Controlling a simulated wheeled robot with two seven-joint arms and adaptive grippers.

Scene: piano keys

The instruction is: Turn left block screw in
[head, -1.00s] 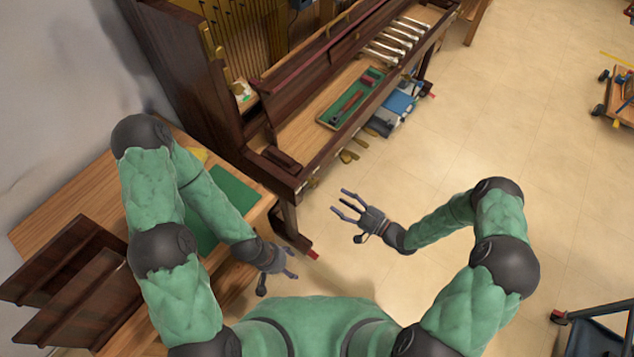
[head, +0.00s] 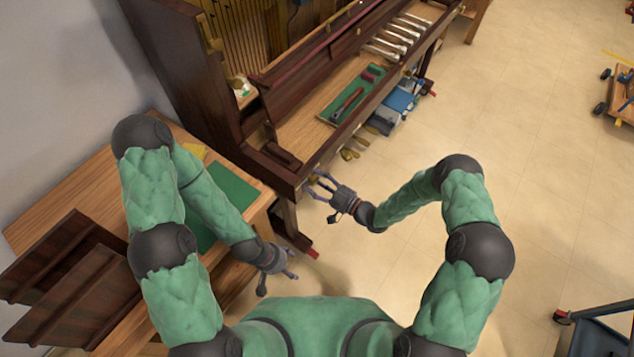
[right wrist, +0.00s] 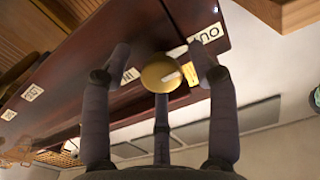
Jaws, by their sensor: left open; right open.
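A round brass screw head (right wrist: 161,73) with a pale mark sits on the dark wooden piano rail in the right wrist view. My right gripper (head: 312,184) is open at the left front end of the piano (head: 240,95). In the right wrist view its fingers (right wrist: 160,85) are spread around the brass screw head; I cannot tell whether they touch it. My left gripper (head: 288,265) is open and empty, low beside the wooden bench.
A green tray with tools (head: 350,103) lies on the piano's keybed, beside several pale bars (head: 398,38). A wooden bench (head: 95,185) with a green mat (head: 232,187) stands at left. Dark panels (head: 60,275) lean there. The tiled floor (head: 530,130) at right is mostly clear.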

